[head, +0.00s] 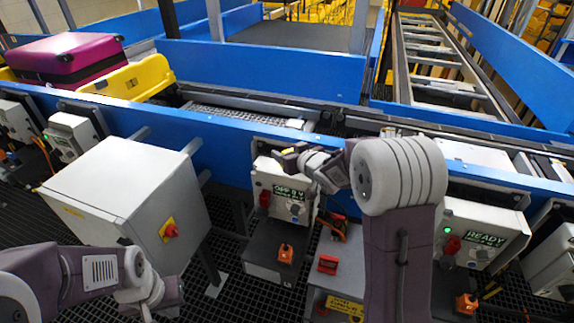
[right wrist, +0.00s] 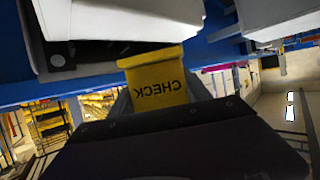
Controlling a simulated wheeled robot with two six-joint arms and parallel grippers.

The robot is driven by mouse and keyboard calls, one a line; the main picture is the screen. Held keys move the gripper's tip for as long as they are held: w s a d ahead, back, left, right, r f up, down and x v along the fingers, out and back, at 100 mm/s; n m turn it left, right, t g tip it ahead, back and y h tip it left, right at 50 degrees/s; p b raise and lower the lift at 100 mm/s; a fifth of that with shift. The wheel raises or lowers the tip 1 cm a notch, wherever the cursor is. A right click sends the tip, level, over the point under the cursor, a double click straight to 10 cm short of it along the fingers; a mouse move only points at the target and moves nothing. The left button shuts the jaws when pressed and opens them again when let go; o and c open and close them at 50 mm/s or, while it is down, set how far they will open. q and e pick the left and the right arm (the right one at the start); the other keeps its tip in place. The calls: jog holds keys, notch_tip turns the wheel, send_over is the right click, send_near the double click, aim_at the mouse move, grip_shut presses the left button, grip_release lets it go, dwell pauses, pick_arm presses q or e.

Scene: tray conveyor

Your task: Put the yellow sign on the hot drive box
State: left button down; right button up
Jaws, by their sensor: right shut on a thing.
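A yellow sign (right wrist: 160,84) reading CHECK, upside down in the right wrist view, is held at my dark right gripper, which also shows in the head view (head: 292,158). The right gripper is shut on the sign, at the top of a grey drive box (head: 268,180) whose display seems to read OFF. I cannot tell whether the sign touches this box. Another drive box (head: 497,222) at the right shows READY and a green light. Which box is hot is not clear. My left gripper (head: 165,302) is low at the left, away from the boxes; its jaws are unclear.
A blue conveyor rail (head: 225,145) runs behind the boxes. A magenta suitcase (head: 65,55) lies in a yellow tray (head: 135,78) on the conveyor. A large grey cabinet (head: 120,185) with a red knob stands left of the OFF box. Orange and red pedestal parts stand below.

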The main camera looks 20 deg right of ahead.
notch_tip(320, 180, down, 4)
jog(key=shift+r+b, duration=0.15)
jog(key=shift+b, duration=0.3)
jog(key=shift+f, duration=0.2)
jog(key=shift+s+f, duration=0.1)
jog(key=shift+f, duration=0.05)
jog(key=o, duration=1.2)
